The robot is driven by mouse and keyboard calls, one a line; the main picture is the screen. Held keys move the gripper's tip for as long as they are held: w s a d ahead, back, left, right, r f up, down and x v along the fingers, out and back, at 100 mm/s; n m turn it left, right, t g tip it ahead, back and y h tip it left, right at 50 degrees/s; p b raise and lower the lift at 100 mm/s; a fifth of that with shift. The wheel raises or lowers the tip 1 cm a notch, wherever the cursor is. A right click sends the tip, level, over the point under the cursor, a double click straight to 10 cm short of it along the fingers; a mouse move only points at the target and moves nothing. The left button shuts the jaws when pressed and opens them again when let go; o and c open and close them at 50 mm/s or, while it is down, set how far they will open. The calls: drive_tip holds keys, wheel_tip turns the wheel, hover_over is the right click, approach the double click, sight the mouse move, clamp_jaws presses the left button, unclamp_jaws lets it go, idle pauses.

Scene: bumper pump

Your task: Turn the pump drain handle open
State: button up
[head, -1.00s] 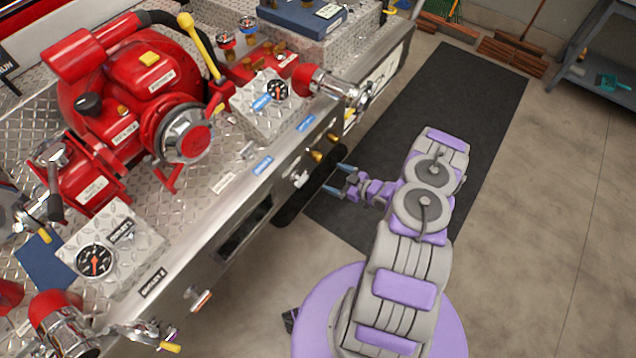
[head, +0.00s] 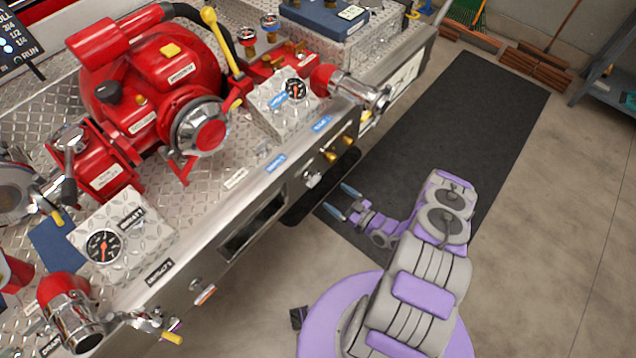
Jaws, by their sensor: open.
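The bumper pump (head: 170,95) is a red machine with a round chrome-ringed cap on a diamond-plate bumper deck. The bumper's front face carries a silver handle (head: 312,178), two brass fittings (head: 338,150) to its right, and a handle with an orange and white end (head: 204,291) lower left. Their labels are too small to read, so I cannot tell which is the pump drain handle. My gripper (head: 343,201) is open and empty, with two blue fingers apart. In the picture it is right of and below the silver handle, not touching it.
A chrome valve with a yellow-tipped lever (head: 160,325) juts out at the bumper's lower left. A chrome outlet (head: 360,90) sticks out at upper right. A black mat (head: 450,120) and bare floor lie clear on the right. A grey shelf (head: 605,75) stands at far right.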

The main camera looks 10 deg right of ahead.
sight(317, 182)
drive_tip(key=x, duration=1)
drive_tip(key=shift+c, duration=0.4)
drive_tip(key=c, duration=1)
drive_tip(key=shift+o, duration=0.2)
